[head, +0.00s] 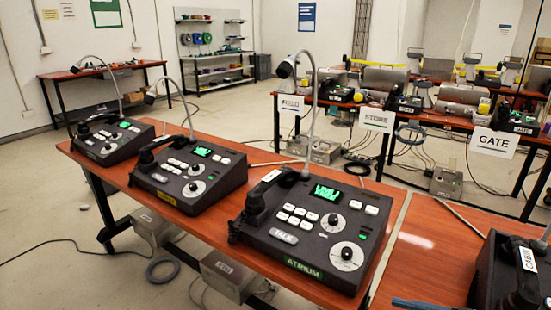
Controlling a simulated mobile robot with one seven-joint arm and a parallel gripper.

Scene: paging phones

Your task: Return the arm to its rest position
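My arm and gripper cannot be made out in the head view. A paging console (312,222) marked ATRIUM stands on the near wooden table (255,268), with its green display lit and a gooseneck microphone. Its black handset (256,205) lies on its left side. Two similar consoles stand to its left, a middle one (190,175) and a far one (113,140), both with lit displays and handsets at their left sides. A black unit (508,275) with a CABIN label is cut off at the lower right.
A dark bluish object (428,304) is cut off at the bottom edge; I cannot tell what it is. Behind are a long bench with FIELD (291,105), STORE (377,119) and GATE (492,142) signs. Cables and grey boxes (228,275) lie below. Floor is open at left.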

